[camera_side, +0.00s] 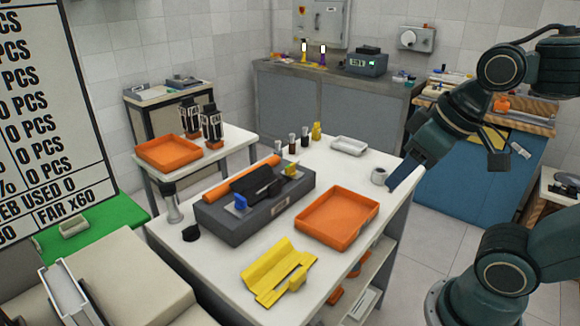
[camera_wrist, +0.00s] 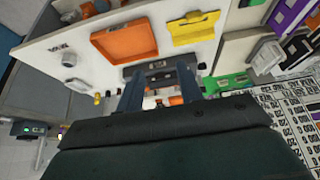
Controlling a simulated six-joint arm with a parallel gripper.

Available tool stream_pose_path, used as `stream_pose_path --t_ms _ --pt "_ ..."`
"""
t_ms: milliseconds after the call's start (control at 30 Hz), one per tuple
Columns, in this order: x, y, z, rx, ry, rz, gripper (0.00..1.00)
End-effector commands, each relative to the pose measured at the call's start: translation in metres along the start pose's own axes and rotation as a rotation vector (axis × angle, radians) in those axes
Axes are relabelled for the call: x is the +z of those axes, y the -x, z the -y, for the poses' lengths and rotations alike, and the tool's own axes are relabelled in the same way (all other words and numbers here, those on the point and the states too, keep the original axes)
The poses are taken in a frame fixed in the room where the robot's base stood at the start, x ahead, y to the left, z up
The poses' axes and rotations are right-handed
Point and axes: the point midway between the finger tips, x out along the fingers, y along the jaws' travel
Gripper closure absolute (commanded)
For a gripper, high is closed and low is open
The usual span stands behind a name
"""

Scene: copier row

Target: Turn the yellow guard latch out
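A dark grey machine block (camera_side: 262,212) sits on the white table, with a black lever part, an orange roller and a blue piece on top. A small yellow piece (camera_side: 291,170), which looks like the guard latch, stands at the block's right end; its exact turn is too small to tell. A larger folded yellow part (camera_side: 277,272) lies at the table's front; it also shows in the wrist view (camera_wrist: 194,30). My gripper (camera_side: 393,184) is right of the block, above the table's right edge by a white cup. Its two fingers are apart and empty in the wrist view (camera_wrist: 160,88).
An orange tray (camera_side: 338,218) lies between the block and the table's right edge. A white cup (camera_side: 379,177) stands close to my gripper. Small bottles (camera_side: 304,138) and a white dish (camera_side: 349,146) stand at the back. Bare tabletop shows around the tray.

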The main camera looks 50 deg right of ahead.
Motion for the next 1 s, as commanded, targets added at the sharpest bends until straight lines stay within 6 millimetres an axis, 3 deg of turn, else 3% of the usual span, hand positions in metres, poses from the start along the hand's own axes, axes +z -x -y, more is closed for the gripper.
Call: stream_pose_path --t_ms 467,767,1000 --pt "-0.085 -0.012 -0.015 0.024 -0.05 0.106 0.64" --pt "-0.141 -0.04 -0.033 0.037 -0.088 0.18 0.64" --pt "-0.181 -0.073 -0.05 0.046 -0.119 0.238 0.64"
